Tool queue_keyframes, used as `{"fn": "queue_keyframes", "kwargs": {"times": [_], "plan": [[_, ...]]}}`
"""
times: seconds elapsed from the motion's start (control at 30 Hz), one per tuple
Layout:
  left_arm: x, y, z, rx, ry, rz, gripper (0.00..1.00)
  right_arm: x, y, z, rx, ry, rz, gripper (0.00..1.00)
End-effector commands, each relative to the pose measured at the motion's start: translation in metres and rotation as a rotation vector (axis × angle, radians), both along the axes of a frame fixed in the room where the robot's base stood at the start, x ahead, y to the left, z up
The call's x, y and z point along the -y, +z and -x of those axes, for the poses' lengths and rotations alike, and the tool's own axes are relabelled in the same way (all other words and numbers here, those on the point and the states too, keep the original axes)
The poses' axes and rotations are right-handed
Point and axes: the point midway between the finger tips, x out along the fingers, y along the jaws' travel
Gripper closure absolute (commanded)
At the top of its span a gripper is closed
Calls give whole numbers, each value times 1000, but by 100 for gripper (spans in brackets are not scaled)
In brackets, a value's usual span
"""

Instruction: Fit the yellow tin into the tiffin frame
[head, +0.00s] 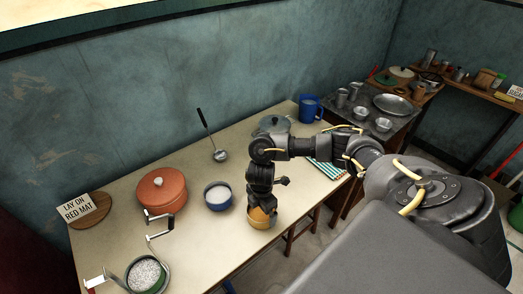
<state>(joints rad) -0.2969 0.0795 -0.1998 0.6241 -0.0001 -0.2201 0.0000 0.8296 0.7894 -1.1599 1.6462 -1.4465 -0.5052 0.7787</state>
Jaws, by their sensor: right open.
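The yellow tin (262,220) stands on the table near its front edge. My right gripper (260,206) points down right over the tin, with its jaws open around or just above the tin's rim; the gripper hides part of the tin's top, so I cannot tell if they touch. The tiffin frame (149,242), a thin metal bracket with a dark grip, is at the front left of the table. A green tin (157,286) with white grainy contents sits within it. My left gripper is not in view.
A blue tin (218,207) with white contents stands left of the yellow tin. An orange lidded pot (162,194), a ladle (220,155), a round board with a sign (88,210), a grey lidded pot (274,123) and a blue mug (310,105) are also on the table. Bare tabletop lies between the blue tin and the frame.

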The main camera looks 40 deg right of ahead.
Motion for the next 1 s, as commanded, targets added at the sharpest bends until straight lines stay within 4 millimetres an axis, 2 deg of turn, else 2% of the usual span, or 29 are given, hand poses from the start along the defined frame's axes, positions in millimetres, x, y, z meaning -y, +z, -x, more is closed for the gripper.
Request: {"fn": "queue_keyframes", "kwargs": {"times": [0.13, 0.4, 0.73, 1.0], "plan": [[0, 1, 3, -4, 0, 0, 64, 0, -14, 0, -1, 0, 1, 0], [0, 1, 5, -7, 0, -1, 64, 0, -17, 0, 0, 1, 1, 0], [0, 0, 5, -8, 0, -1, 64, 0, -17, 0, 1, 1, 1, 42], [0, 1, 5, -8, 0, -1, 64, 0, -15, -1, 2, 1, 1, 42]]}}
